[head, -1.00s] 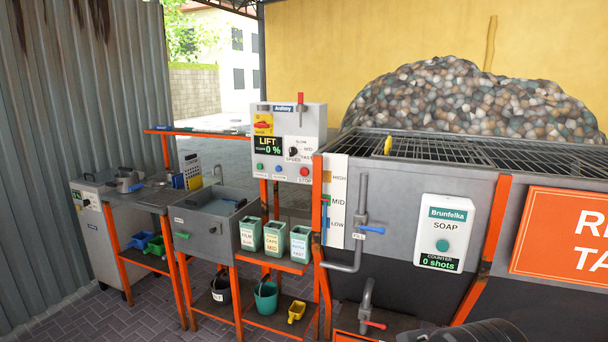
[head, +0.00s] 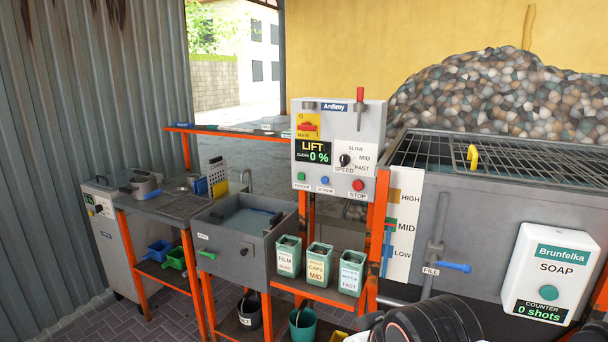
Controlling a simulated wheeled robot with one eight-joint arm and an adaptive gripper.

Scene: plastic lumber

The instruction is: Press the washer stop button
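The washer control box (head: 338,148), labelled Ardimy, stands in the middle of the head view. Its red STOP button (head: 358,185) is at the lower right of the panel, with a blue button (head: 325,181) and a green button (head: 301,177) to its left. The display (head: 313,152) reads LIFT and 0 %. A speed knob (head: 345,161) sits above the stop button. A dark rounded part of my arm shows at the bottom edge, below and right of the box and apart from it. My gripper's fingertips cannot be made out.
The grey washer tank (head: 480,215) with a grated top fills the right side and carries a soap dispenser (head: 549,272). Several green labelled containers (head: 320,264) stand on a shelf below the box. A sink (head: 240,220) is to the left.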

